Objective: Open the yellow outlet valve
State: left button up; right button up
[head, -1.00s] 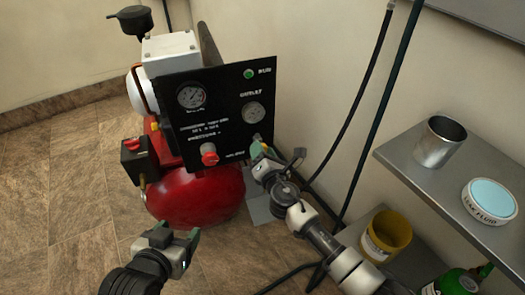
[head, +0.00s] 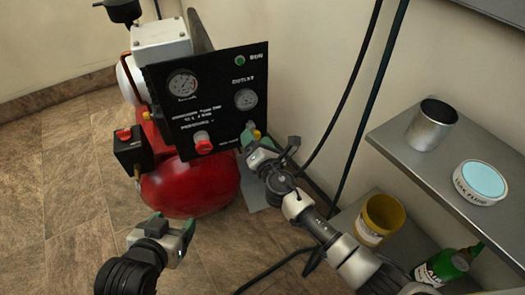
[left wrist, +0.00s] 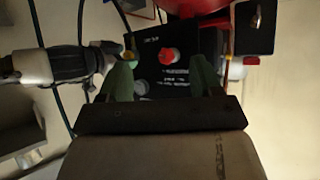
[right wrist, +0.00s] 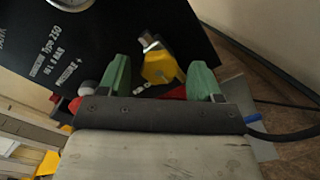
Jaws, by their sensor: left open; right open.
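The yellow outlet valve (head: 256,133) is at the lower right of the black panel (head: 213,95), partly hidden by my right gripper (head: 256,150) in the head view. In the right wrist view the yellow valve (right wrist: 158,66) lies between the green fingertips of my right gripper (right wrist: 160,72), which is open with a gap on both sides. I cannot tell whether it touches. My left gripper (head: 172,230) is open and empty, low and in front of the red tank (head: 190,190). The left wrist view shows the valve (left wrist: 129,56) farther off.
A red knob (head: 203,142) sits left of the valve on the panel, and two gauges are above. A grey shelf (head: 400,150) on the right holds a metal cup (head: 432,125) and a round tub (head: 480,182). Dark hoses (head: 365,110) hang behind my right arm.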

pick_arm(q)
jog(key=s+a+f+g+y+p, duration=0.1)
jog(key=s+a+f+g, duration=0.1)
jog(key=s+f+g, duration=0.1)
jog(key=shift+s+g, duration=0.6)
jog(key=shift+s, duration=0.35)
pick_arm(e)
jog(key=v, duration=1)
jog(key=shift+s, duration=0.1)
